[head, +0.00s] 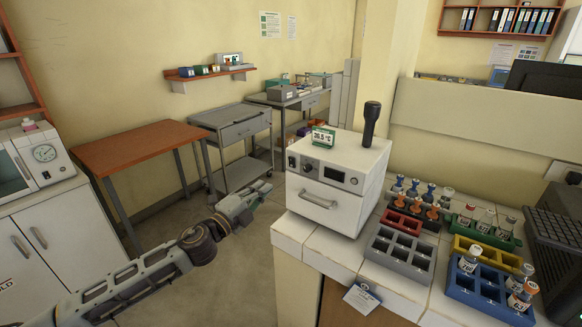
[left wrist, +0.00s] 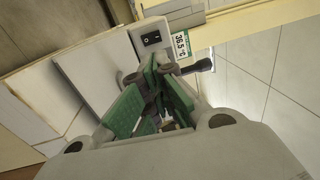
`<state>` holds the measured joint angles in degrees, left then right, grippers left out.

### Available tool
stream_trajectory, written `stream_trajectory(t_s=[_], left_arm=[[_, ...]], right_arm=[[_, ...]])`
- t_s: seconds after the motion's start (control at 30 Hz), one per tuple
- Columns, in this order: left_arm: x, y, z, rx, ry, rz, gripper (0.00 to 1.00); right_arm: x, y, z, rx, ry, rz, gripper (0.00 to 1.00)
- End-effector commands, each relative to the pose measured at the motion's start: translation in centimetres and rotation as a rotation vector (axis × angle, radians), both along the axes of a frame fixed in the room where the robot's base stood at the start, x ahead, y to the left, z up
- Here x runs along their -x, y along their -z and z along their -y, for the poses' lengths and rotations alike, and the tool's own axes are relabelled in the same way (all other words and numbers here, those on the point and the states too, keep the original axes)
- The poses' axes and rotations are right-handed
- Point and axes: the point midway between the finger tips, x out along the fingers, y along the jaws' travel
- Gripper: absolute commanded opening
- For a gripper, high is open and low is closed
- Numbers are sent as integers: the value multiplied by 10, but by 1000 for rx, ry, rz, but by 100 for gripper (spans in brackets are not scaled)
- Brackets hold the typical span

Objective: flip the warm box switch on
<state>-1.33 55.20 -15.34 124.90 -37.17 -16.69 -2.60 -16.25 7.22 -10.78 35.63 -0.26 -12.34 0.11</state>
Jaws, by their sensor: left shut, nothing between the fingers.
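The warm box (head: 318,203) is a white unit with a front handle, a small dark display and a knob, standing on the white counter. Its black rocker switch (left wrist: 151,38) shows in the left wrist view on a white face, close beyond my fingertips; I cannot tell which way it is tipped. In the head view a small dark patch at the left of the front panel looks like this switch (head: 292,161). My left gripper (head: 266,187) is shut and empty, left of the box front; its green-padded fingers (left wrist: 165,72) come together just below the switch, apart from it as far as I can tell.
A 36.5 °C sign (head: 323,136) and an upright black handled tool (head: 371,122) stand on the box. Right of it are a grey rack (head: 400,254), a blue rack (head: 490,290) and other vial racks. Open floor lies left, before a wooden-topped table (head: 140,146) and grey cart (head: 232,122).

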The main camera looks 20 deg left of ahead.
Motion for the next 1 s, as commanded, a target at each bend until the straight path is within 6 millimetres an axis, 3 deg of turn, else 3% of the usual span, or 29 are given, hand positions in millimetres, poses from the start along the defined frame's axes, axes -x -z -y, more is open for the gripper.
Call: stream_trajectory(t_s=[0.73,1.0], left_arm=[[-10,-2,3,1,-1,1,0],[-22,-4,7,1,-1,1,0]], right_arm=[[-10,-5,16,17,1,10,40],[-6,-8,8,8,0,5,40]])
